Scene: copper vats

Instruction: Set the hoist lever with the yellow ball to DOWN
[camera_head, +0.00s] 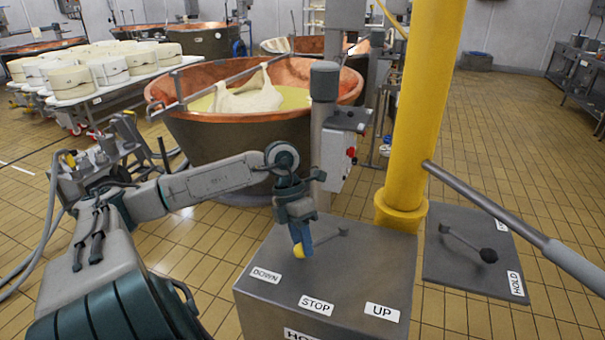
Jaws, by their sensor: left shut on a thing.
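The hoist lever ends in a yellow ball (299,251) on top of a grey control box (375,265). The lever's rod runs from its pivot near the box's middle toward the left, and the ball is on the left side, close behind the DOWN label (265,275). The STOP label (317,304) is at the front middle and the UP label (382,312) at the front right. My left gripper (301,240) points down and is shut on the lever at the ball, covering part of it. My right gripper is not in view.
A black-knobbed lever (487,255) stands on a second plate (470,270) with a HOLD label at the right. A yellow column (415,120) rises behind the box, with a grey bar slanting right. A copper vat (255,125) stands behind my left arm.

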